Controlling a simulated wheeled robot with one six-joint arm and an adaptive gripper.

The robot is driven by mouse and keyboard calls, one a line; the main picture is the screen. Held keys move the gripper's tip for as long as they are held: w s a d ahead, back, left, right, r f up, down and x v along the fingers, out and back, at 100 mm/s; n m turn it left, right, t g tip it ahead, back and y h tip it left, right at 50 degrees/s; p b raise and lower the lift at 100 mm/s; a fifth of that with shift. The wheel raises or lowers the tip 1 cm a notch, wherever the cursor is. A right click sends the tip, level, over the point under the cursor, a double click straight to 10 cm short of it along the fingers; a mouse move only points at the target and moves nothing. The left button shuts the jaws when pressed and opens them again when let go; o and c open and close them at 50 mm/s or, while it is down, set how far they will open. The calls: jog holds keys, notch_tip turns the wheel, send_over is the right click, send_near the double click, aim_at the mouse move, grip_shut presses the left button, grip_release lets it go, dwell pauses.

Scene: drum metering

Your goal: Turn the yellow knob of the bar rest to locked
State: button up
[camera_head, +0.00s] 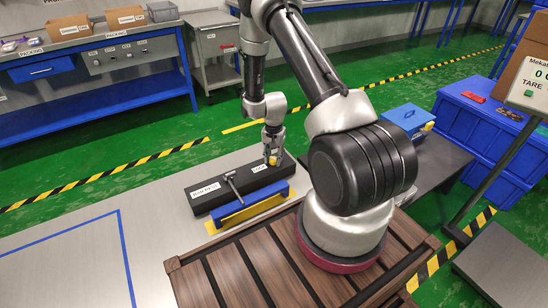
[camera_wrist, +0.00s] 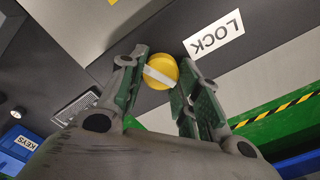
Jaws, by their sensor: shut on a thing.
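The bar rest (camera_head: 210,200) is a long black block on the grey bench, with a "BAR REST" label on its left part and a "LOCK" label (camera_wrist: 213,35) near its right end. The yellow round knob (camera_head: 273,161) is at the right end; in the wrist view the knob (camera_wrist: 163,68) shows a white stripe slanting down to the right. My gripper (camera_head: 271,152) reaches down over it. In the wrist view its green-padded fingers (camera_wrist: 164,74) are on either side of the knob, shut on it. The fingers hide part of the knob's edge.
A grey metal bar with a crosspiece (camera_head: 232,183) lies across the bar rest. A blue bracket (camera_head: 255,204) and a yellow strip run along its front. A blue lidded box (camera_head: 408,117) stands behind my arm. The bench to the left is clear, with blue tape lines.

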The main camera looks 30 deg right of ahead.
aim_at(273, 158)
jog(key=n, duration=0.6)
jog(key=shift+w+a+n, duration=0.1)
jog(key=shift+n, duration=0.2)
jog(key=n, duration=0.6)
jog(key=shift+a+n, duration=0.1)
jog(key=shift+n, duration=0.2)
jog(key=o, duration=1)
notch_tip(273, 158, up, 12)
dwell(0.4)
